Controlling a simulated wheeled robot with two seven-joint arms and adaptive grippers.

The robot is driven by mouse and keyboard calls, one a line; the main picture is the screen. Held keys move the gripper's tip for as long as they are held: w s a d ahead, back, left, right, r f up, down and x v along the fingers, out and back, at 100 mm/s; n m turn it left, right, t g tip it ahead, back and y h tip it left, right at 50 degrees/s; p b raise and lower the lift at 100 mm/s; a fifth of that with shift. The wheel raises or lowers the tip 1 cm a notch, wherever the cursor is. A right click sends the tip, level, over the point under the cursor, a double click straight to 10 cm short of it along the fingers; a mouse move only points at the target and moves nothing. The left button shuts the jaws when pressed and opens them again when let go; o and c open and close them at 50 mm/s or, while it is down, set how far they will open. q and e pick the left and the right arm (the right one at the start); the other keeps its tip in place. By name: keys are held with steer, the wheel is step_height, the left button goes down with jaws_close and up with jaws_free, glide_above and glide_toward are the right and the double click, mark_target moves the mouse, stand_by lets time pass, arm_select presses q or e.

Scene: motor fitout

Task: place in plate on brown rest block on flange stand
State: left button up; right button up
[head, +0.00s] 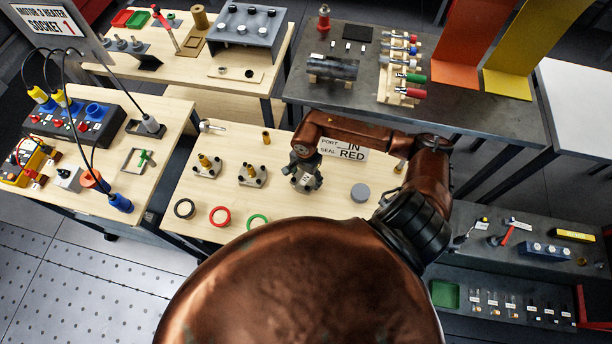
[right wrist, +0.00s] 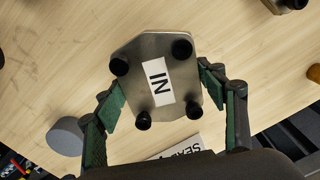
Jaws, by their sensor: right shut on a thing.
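The in plate (right wrist: 143,90) is a grey metal plate with a white IN label and black knobs at its corners. My right gripper (right wrist: 165,95) is shut on it, with green pads at opposite sides. In the head view the right gripper (head: 306,178) and the in plate (head: 305,184) are over the middle of the light wood table. Two flange stands with brass-coloured tops, a left one (head: 207,167) and a nearer one (head: 253,176), are to their left. I cannot clearly make out the brown rest block. My left gripper is not in view.
A PORT IN, SEAL RED sign (head: 343,149) lies behind the plate. A grey disc (head: 360,193) is to its right. A black ring (head: 184,208), a red ring (head: 220,216) and a green ring (head: 257,221) lie along the front. A small brown peg (head: 266,137) stands behind.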

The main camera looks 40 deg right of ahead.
mark_target(306, 179)
steer(key=shift+w, duration=0.1)
steer(key=o, duration=1.5)
steer(key=shift+o, duration=0.2)
step_height(306, 179, up, 12)
steer(key=b, duration=0.1)
steer(key=shift+b, duration=0.4)
steer(key=shift+r, duration=0.1)
